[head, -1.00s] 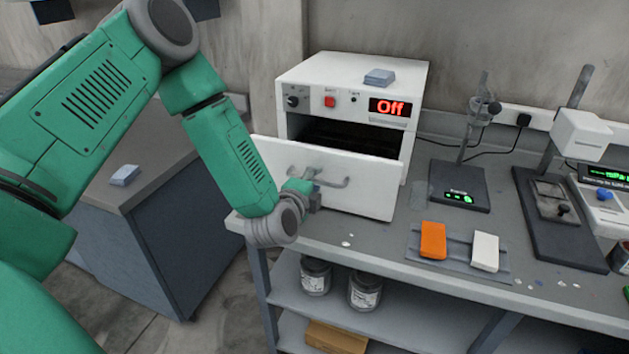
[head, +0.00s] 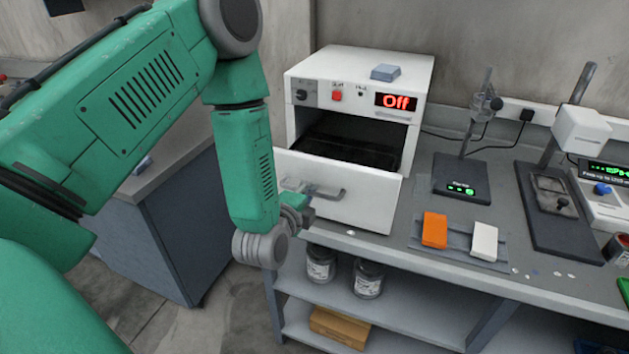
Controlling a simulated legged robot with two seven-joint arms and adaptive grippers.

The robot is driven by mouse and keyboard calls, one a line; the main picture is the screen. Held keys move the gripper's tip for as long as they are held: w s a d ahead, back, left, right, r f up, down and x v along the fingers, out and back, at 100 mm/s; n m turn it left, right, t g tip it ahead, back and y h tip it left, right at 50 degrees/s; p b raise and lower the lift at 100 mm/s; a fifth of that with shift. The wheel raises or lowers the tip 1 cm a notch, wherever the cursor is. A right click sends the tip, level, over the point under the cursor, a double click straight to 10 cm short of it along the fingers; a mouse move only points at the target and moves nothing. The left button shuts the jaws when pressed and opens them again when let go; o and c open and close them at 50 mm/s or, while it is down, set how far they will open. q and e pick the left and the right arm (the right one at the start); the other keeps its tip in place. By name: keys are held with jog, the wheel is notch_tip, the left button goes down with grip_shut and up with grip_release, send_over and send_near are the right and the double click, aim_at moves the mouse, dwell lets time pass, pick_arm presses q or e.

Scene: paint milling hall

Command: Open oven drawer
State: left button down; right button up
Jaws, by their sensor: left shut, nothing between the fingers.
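The white oven (head: 345,80) stands on the grey bench, its display reading "Off" in red. Its drawer front (head: 365,205) is pulled out toward me, and the dark inside (head: 350,140) shows above and behind it. A grey bar handle (head: 328,191) is on the drawer front. My left gripper (head: 303,206) is at the left end of the handle, shut with nothing held. Its fingers are small and partly hidden by the wrist, so I cannot tell whether they touch the handle. My right gripper is not in view.
An orange block (head: 434,230) and a white block (head: 484,242) lie on a tray right of the drawer. A scale with a stand (head: 462,178) is behind them. Jars (head: 320,264) sit on the shelf below. A separate cabinet (head: 185,220) stands at the left.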

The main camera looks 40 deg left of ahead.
pick_arm(q)
jog(key=shift+s+d, duration=0.1)
jog(key=shift+w+f, duration=0.15)
jog(key=shift+w, duration=0.1)
jog(key=c, duration=1.6)
grip_release()
jog(key=shift+a, duration=0.2)
jog(key=shift+s+d, duration=0.15)
jog(key=v, duration=0.7)
